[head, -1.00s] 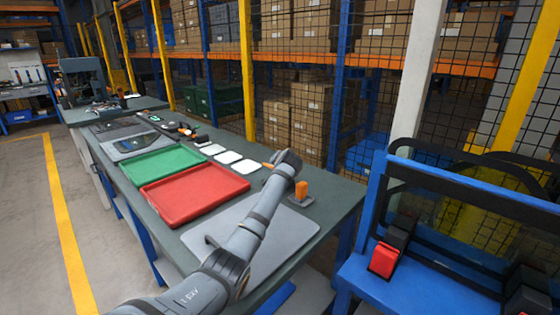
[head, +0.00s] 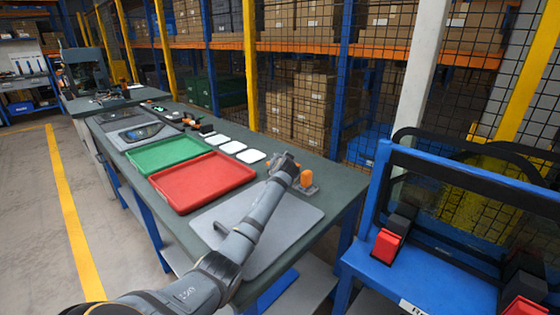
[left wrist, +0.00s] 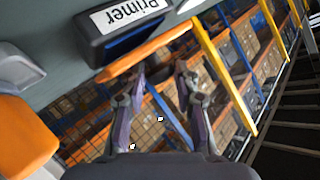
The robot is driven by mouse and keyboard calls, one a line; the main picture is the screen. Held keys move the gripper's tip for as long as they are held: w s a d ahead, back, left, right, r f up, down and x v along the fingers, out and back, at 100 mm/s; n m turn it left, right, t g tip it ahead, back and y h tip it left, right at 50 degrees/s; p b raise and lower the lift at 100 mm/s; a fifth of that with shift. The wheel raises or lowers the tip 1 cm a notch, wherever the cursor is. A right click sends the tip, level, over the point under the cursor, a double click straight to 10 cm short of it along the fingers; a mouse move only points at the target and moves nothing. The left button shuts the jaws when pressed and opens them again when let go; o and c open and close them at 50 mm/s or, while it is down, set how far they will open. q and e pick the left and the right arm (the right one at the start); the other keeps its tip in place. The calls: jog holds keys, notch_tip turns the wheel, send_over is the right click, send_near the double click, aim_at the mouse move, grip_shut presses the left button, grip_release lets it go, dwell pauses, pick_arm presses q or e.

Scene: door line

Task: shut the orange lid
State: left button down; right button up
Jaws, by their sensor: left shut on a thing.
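The orange lid (left wrist: 150,54) shows in the left wrist view as a raised orange strip along the edge of a dark box (left wrist: 112,30) labelled "Primer". That view is turned, so the label reads upside down. My left gripper (left wrist: 163,76) has its fingertips at the lid's edge and is shut on it, though the fingers look spread in the picture. How far the lid stands open is hard to tell. In the head view my left gripper (head: 284,163) is over the bench's far right part, and my wrist mostly hides the box. My right gripper is out of view.
An orange block on a grey base (head: 306,179) stands just right of my gripper. A red tray (head: 203,182), a green tray (head: 166,153) and white pads (head: 251,156) lie left of it. A grey mat (head: 290,240) lies under my arm. A blue frame (head: 374,200) stands right.

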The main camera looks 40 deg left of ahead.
pick_arm(q)
jog(key=shift+s+f, duration=0.1)
jog(key=shift+f, duration=0.55)
jog(key=c, duration=1)
grip_release()
jog(key=shift+r, duration=0.1)
jog(key=shift+r, duration=0.15)
jog(key=shift+r, duration=0.3)
notch_tip(320, 180, up, 9)
jog(key=shift+r, duration=0.15)
